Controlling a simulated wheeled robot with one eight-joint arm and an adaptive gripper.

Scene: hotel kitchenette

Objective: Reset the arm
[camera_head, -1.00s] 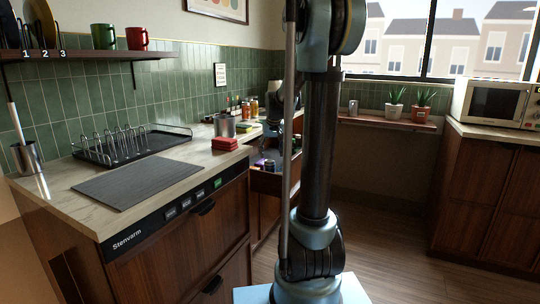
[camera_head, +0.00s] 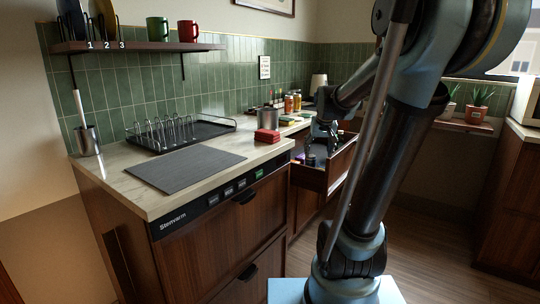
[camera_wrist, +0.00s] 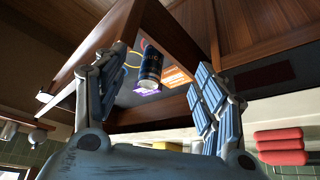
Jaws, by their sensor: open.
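My gripper (camera_head: 316,148) hangs over an open wooden drawer (camera_head: 338,172) in the head view, partly hidden in shadow. In the wrist view my gripper (camera_wrist: 162,62) has its two blue-grey fingers spread wide and is open. A dark can (camera_wrist: 150,68) with pale lettering shows between the fingers, inside the drawer, apart from both fingers. My arm's thick links cross the right side of the head view.
A counter holds a dark mat (camera_head: 186,172), a dish rack (camera_head: 205,131), a metal pot (camera_head: 267,118) and stacked red items (camera_head: 267,136). A shelf (camera_head: 140,44) with mugs hangs above. Open floor (camera_head: 425,245) lies right of the counter.

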